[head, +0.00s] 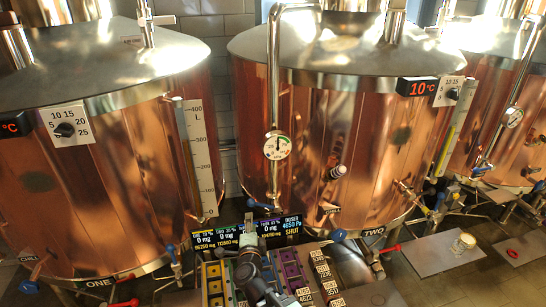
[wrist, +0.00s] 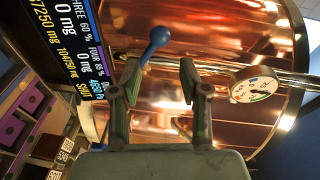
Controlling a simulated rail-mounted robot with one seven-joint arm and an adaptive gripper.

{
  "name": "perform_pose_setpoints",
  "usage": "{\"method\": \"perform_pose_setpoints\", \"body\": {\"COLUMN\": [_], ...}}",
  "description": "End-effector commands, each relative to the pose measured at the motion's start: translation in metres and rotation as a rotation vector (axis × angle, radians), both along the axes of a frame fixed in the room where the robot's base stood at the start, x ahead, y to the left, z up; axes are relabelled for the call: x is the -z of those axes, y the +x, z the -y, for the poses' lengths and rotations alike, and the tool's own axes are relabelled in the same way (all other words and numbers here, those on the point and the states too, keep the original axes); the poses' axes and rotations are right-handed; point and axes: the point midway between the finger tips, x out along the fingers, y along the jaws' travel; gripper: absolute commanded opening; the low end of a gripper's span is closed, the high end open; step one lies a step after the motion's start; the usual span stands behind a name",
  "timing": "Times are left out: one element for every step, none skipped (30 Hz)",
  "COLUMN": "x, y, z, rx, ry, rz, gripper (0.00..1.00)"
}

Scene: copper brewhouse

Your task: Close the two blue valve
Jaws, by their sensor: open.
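In the head view, a blue valve handle (head: 338,235) sits low on the middle copper kettle, left of the label TWO (head: 375,232). In the wrist view, a blue lever with a rounded end (wrist: 155,45) stands tilted between and beyond my gripper's fingertips (wrist: 161,75). It looks apart from both fingers; I cannot tell how far off it is. My gripper is open and empty. In the head view my arm is low in the middle, and the fingertips are hard to make out. Whether the valve is open or closed is unclear.
A pipe with a dial gauge (wrist: 253,88) runs right of my fingers. A display board (head: 245,233) and a purple rack (head: 291,270) lie near my arm. A grey mat (head: 428,261) holds a small jar (head: 464,243).

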Motion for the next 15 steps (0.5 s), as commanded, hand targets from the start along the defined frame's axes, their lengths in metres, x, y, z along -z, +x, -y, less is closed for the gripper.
{"method": "perform_pose_setpoints", "body": {"x": [-0.002, -0.004, -0.007, -0.011, -0.015, -0.022, -0.028, -0.035, -0.031, -0.032, -0.034, -0.038, -0.04, -0.043, -0.046], "y": [0.003, 0.005, 0.01, 0.014, 0.02, 0.028, 0.035, 0.043, 0.053, 0.061, 0.068, 0.076, 0.081, 0.085, 0.09], "z": [0.001, 0.001, 0.001, 0.002, 0.002, 0.004, 0.005, 0.007, 0.008, 0.01, 0.012, 0.015, 0.018, 0.021, 0.024], "rx": [-0.004, -0.009, -0.021, -0.035, -0.05, -0.077, -0.099, -0.126, -0.166, -0.199, -0.232, -0.277, -0.307, -0.338, -0.376], "ry": [-0.002, -0.004, -0.008, -0.013, -0.019, -0.029, -0.038, -0.047, -0.058, -0.066, -0.076, -0.089, -0.1, -0.109, -0.122], "rz": [-0.001, -0.001, -0.004, -0.006, -0.008, -0.014, -0.016, -0.02, -0.03, -0.035, -0.041, -0.048, -0.053, -0.056, -0.062], "gripper": [0.17, 0.06, 0.0, 0.0, 0.0, 0.0, 0.0, 0.0, 0.0, 0.0, 0.0, 0.0, 0.0, 0.0, 0.0]}}
